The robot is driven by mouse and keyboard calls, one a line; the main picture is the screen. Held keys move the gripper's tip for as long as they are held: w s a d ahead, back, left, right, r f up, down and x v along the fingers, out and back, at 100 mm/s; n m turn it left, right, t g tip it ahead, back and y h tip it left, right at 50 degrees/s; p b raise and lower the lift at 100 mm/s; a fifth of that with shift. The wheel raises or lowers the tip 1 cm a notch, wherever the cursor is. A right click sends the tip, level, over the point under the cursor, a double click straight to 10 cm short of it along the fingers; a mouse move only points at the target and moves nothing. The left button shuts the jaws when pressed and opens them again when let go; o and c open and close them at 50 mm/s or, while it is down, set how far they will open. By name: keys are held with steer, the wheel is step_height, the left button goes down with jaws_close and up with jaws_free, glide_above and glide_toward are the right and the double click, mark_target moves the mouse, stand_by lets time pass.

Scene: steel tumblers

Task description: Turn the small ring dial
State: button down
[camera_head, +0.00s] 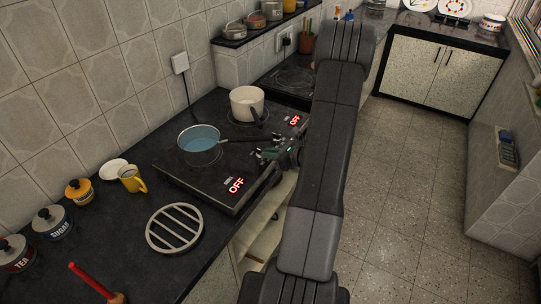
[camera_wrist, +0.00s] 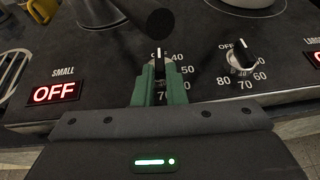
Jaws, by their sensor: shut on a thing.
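The small ring dial (camera_wrist: 159,57) is a dark knob with a white pointer line, seen between my fingertips in the wrist view. Its pointer is toward the top, and 40, 50 and 70 show beside it. My gripper (camera_wrist: 160,85) has green fingers shut on this dial. In the head view my gripper (camera_head: 272,155) is at the hob's front edge, and the dial is hidden there. The display marked SMALL (camera_wrist: 54,93) reads OFF in red. The same display (camera_head: 236,185) reads OFF in the head view.
A second dial (camera_wrist: 240,56) is on the right, pointing near OFF. A saucepan of blue liquid (camera_head: 200,145) stands on the hob, its dark handle (camera_wrist: 158,22) just beyond my fingers. A white pot (camera_head: 246,102) stands behind. A round trivet (camera_head: 174,228) lies on the counter.

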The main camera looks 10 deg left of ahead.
steer(key=m+t+b, duration=0.1)
steer(key=b, duration=0.1)
steer(key=t+b, duration=0.1)
steer(key=shift+s+a+f+m+h+b, duration=0.15)
steer(key=shift+s+f+m+h+b, duration=0.15)
steer(key=shift+f+m+h+b, duration=0.1)
steer(key=m+t+b, duration=0.1)
steer(key=b, duration=0.1)
steer(key=m+t+h+b, duration=0.1)
steer(key=b, duration=0.1)
steer(key=m+h+b, duration=0.1)
steer(key=b, duration=0.1)
steer(key=shift+s+a+t, duration=0.4)
steer(key=m+h+b, duration=0.1)
steer(key=b, duration=0.2)
steer(key=m+t+h+b, duration=0.1)
steer(key=b, duration=0.2)
steer(key=shift+s+a+r+m+t+h, duration=0.2)
steer(key=shift+a+m+t+h, duration=0.1)
steer(key=shift+h, duration=0.1)
steer(key=shift+r+b, duration=0.1)
steer(key=shift+b, duration=0.45)
steer(key=shift+a+r+m+t+h+b, duration=0.1)
steer(key=shift+r+m+t+h+b, duration=0.05)
steer(key=shift+m+t+h+b, duration=0.2)
steer(key=c, duration=1.5)
jaws_free()
steer(key=shift+s, duration=0.1)
